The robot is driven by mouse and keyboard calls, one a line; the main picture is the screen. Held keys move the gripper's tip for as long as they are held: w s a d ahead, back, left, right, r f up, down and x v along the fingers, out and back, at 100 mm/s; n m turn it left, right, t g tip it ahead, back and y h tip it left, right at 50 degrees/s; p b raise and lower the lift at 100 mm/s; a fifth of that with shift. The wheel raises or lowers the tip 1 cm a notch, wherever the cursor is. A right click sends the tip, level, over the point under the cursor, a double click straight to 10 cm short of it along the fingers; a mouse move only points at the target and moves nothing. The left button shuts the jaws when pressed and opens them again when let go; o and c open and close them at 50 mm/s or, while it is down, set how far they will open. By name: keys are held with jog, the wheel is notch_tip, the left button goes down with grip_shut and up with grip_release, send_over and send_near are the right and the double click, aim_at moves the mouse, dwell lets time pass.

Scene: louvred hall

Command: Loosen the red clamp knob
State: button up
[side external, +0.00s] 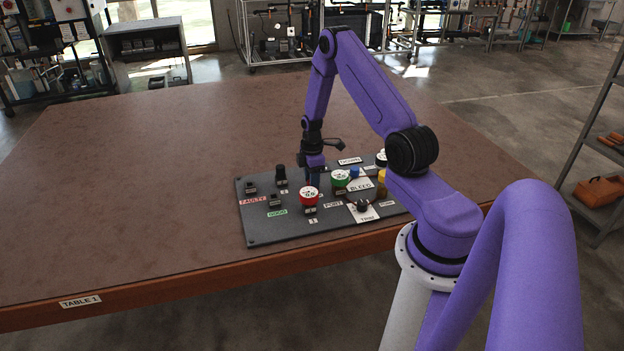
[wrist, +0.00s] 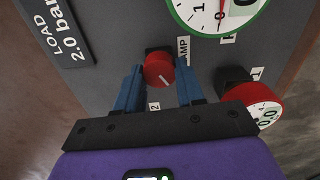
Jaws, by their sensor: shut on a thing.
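My gripper is shut on the knob. In the side view my gripper (side external: 314,180) points down at the panel (side external: 262,232), behind a red-rimmed gauge (side external: 309,196). I cannot make out the clamp knob in that view.
A red-sided gauge (wrist: 262,108) stands close right of my fingers. A larger dial (wrist: 205,12) and a "LOAD 2.0 bar" plate (wrist: 58,32) are further up. A green-rimmed gauge (side external: 340,178) and black controls share the panel. The brown table (side external: 130,190) is clear to the left.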

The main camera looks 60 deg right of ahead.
dwell(0.3)
jog(key=o, duration=1)
jog(key=shift+o, duration=0.2)
jog(key=shift+r, duration=0.15)
notch_tip(320, 180, up, 17)
jog(key=shift+r, duration=0.1)
